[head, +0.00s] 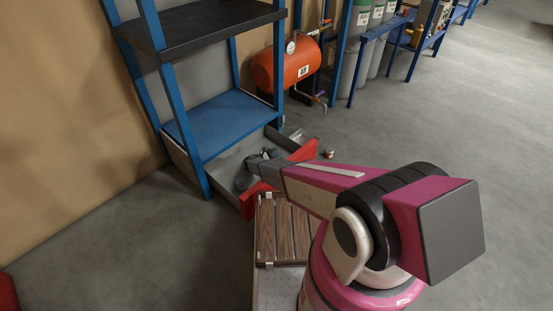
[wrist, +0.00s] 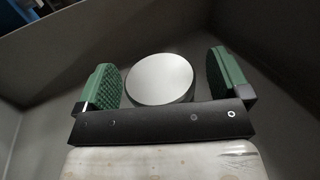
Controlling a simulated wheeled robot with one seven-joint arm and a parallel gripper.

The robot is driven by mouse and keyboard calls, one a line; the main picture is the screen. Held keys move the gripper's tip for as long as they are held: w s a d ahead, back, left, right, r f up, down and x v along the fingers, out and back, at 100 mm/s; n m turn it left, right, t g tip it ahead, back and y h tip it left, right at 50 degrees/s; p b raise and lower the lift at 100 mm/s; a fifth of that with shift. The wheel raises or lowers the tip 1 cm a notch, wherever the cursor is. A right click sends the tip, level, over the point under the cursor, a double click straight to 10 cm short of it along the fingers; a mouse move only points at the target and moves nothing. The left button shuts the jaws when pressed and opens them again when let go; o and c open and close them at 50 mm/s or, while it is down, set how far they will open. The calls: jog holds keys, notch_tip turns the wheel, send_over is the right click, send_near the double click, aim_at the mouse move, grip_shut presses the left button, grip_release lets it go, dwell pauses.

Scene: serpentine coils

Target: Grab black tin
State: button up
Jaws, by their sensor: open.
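A round can with a flat silver top (wrist: 160,78) stands in a grey tray in the wrist view. Its side is mostly hidden, so I cannot confirm that it is black. My gripper (wrist: 166,70) is open, with one green ridged pad on each side of the can. Gaps show between the pads and the can. In the head view my gripper (head: 262,156) is small and dark, low at the foot of the blue shelf. A dark shape (head: 243,181) beside it is too small to make out.
The grey tray's walls (wrist: 285,40) rise around my gripper. The blue rack (head: 225,120) stands over the tray at the back left. A wooden slatted surface (head: 283,235) lies in front. A small can (head: 328,153) is on the floor. An orange tank (head: 285,66) is behind.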

jog(key=c, duration=1.1)
jog(key=shift+c, duration=0.2)
